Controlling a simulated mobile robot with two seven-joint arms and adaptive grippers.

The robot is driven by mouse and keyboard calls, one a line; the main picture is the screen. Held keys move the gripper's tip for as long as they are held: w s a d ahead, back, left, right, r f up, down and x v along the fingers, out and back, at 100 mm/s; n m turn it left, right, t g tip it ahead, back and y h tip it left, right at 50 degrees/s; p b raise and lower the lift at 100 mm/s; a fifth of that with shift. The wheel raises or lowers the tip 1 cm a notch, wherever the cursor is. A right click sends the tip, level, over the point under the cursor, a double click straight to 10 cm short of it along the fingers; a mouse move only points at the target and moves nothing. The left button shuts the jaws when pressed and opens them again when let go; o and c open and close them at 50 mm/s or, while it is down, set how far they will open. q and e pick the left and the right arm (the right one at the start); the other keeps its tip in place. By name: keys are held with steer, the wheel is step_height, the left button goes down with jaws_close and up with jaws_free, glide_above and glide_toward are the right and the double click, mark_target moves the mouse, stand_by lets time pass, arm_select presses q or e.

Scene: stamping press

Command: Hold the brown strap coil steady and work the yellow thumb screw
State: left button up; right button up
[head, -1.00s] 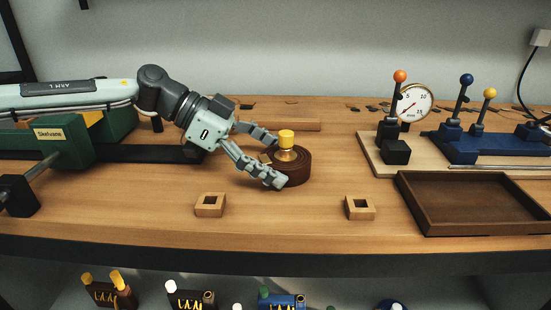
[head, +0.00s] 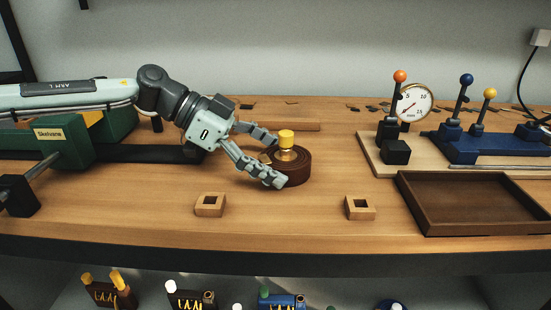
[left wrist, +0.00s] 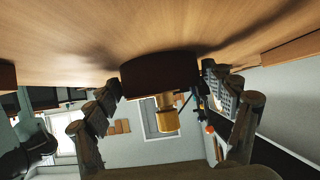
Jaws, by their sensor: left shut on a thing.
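The brown strap coil (head: 298,172) lies flat on the wooden bench in the head view. The yellow thumb screw (head: 286,138) stands upright at the coil's middle, on a brass-coloured stem. My left gripper (head: 268,160) reaches in from the left, with one finger on the near side of the coil and one behind it. It is shut on the coil. In the left wrist view the coil (left wrist: 158,72) sits between the two fingers, and the thumb screw (left wrist: 167,118) sticks out from it. My right gripper is in neither view.
Two small wooden blocks with square holes (head: 201,209) (head: 369,213) lie in front of the coil. An empty brown tray (head: 425,222) is at the right. Behind it stand levers and a round gauge (head: 427,103). A green vise-like machine (head: 75,155) is at the left.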

arm_select(q)
steer(key=c, duration=0.3)
steer(key=shift+c, duration=0.2)
steer(key=shift+s+f, duration=0.1)
steer(key=shift+f, duration=0.15)
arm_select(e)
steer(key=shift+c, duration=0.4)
